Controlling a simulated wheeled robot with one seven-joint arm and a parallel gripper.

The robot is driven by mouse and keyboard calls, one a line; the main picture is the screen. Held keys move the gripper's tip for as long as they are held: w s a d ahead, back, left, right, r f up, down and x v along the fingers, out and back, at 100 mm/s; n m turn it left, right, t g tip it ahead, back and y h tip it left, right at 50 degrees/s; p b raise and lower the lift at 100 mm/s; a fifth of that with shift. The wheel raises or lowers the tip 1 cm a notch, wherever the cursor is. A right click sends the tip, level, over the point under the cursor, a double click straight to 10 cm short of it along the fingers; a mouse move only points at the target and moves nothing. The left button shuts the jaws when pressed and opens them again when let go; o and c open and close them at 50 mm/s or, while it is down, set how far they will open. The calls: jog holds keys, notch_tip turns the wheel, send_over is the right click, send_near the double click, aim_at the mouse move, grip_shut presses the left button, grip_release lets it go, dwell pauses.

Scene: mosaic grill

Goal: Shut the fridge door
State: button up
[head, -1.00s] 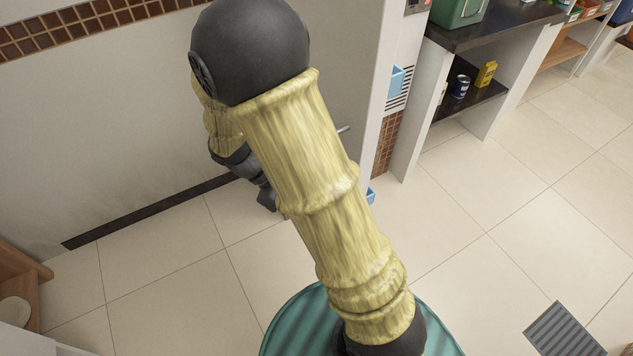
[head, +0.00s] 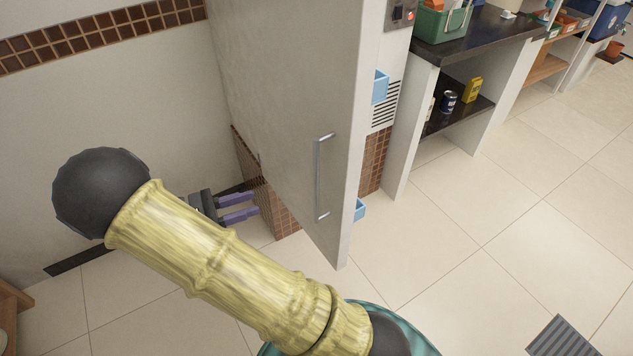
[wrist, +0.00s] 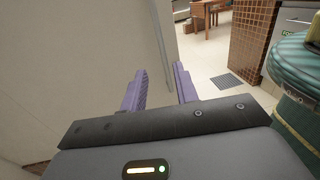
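The fridge door (head: 285,110) is a tall grey panel standing open in the head view, its outer face toward my arm. Its upright bar handle (head: 318,180) is near the free edge. In the wrist view the door (wrist: 75,60) fills the left side. My gripper (head: 256,205) is low, to the left of the door's outer face, with its purple fingers pointing right. The fingers are apart and empty, also in the wrist view (wrist: 160,84). I cannot tell whether the fingertips touch the door.
Light blue bins (head: 380,87) show just beyond the door's free edge. A dark-topped counter (head: 470,45) with a lower shelf stands to the right. Tiled floor (head: 470,230) is open at the right. A floor drain (head: 563,338) lies at the lower right.

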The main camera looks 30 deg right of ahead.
aim_at(317, 183)
jog(key=d, duration=0.5)
jog(key=s+d, duration=0.1)
jog(key=d, duration=0.5)
jog(key=s+d, duration=0.1)
jog(key=d, duration=0.4)
jog(key=shift+s+d+b, duration=0.1)
jog(key=shift+d+b, duration=0.15)
jog(key=shift+b, duration=0.1)
grip_shut()
jog(key=shift+d, duration=0.15)
